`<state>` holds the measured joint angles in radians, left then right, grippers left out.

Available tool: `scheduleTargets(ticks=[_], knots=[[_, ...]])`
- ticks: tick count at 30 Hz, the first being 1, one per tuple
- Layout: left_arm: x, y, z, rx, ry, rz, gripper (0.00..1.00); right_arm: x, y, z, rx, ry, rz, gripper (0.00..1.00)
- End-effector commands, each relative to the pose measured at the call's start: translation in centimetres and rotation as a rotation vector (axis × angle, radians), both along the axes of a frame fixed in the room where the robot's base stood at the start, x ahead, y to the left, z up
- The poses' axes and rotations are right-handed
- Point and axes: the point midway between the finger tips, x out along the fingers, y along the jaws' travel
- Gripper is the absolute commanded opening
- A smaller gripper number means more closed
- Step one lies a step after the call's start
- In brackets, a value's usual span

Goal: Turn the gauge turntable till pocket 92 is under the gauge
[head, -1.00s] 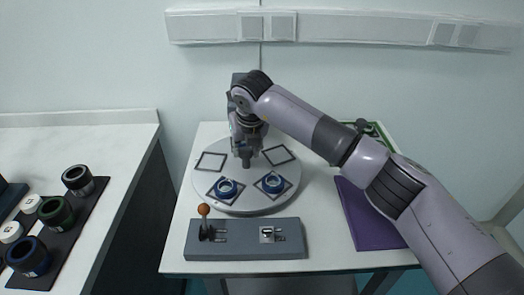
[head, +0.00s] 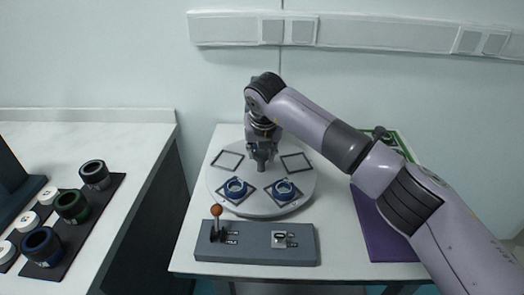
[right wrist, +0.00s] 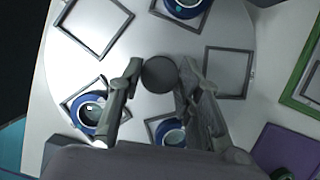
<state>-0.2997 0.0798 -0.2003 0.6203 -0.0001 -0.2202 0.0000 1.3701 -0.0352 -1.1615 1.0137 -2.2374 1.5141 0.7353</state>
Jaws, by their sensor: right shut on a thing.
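The gauge turntable (head: 213,178) is a pale round disc on the table, with square dark-framed pockets. Two pockets at its front hold blue rings (head: 236,188) (head: 284,191); two frames farther back (head: 227,161) (head: 296,162) are empty. The right wrist view shows a third blue ring (right wrist: 185,6), hidden by my arm in the head view. My right gripper (head: 262,153) points down over the disc's middle. In the right wrist view its fingers are shut on a dark round knob (right wrist: 160,74) at the centre. No pocket number is readable. My left gripper is not in view.
A grey control box (head: 255,252) with an orange-topped lever (head: 216,212) stands in front of the disc. A purple mat (head: 385,235) and a green-framed item (head: 392,140) lie to the right. Another table at left holds a dark mat with several dark cylinders (head: 95,174).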

Motion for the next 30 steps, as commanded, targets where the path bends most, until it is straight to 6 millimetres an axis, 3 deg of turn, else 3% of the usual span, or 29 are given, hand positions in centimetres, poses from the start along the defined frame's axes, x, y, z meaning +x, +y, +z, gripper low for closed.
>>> scheduleTargets(ticks=[9, 19, 23, 30], knots=[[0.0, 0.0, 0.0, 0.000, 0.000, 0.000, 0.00, 0.0, 0.0, 0.0, 0.000, -0.001, 0.000, 0.51], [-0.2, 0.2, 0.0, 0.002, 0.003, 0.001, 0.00, -0.1, 0.0, 0.3, 0.000, -0.001, 0.001, 0.51], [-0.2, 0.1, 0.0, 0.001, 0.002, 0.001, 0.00, -0.6, -0.1, 1.8, 0.001, -0.005, 0.002, 0.51], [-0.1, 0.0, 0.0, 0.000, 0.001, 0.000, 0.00, -2.5, -0.5, 6.6, 0.001, -0.006, 0.002, 0.51]])
